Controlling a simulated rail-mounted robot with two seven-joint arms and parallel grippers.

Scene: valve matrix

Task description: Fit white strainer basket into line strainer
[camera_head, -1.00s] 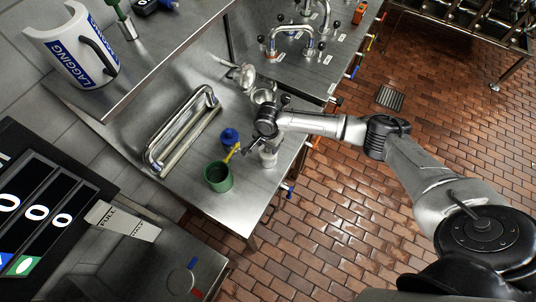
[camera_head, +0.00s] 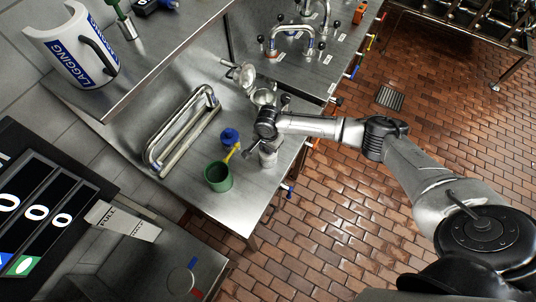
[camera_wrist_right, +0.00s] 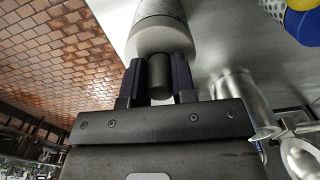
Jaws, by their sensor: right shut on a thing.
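The white strainer basket (camera_head: 268,157) is at the right edge of the steel bench, just below my right gripper (camera_head: 267,141). In the right wrist view my right gripper (camera_wrist_right: 158,82) is shut on the dark knob-like end (camera_wrist_right: 158,74) of the basket. The basket's white body with a grey mesh-like band (camera_wrist_right: 158,25) extends beyond the fingertips. Whether the basket touches the bench I cannot tell. The line strainer (camera_head: 263,96) appears to be the open metal bowl just behind the gripper, with a round metal lid (camera_head: 246,75) raised beside it. My left gripper is not in view.
A long metal pipe loop (camera_head: 182,130) lies farther left. Taps (camera_head: 295,42) stand behind. The bench's right edge is close to the basket.

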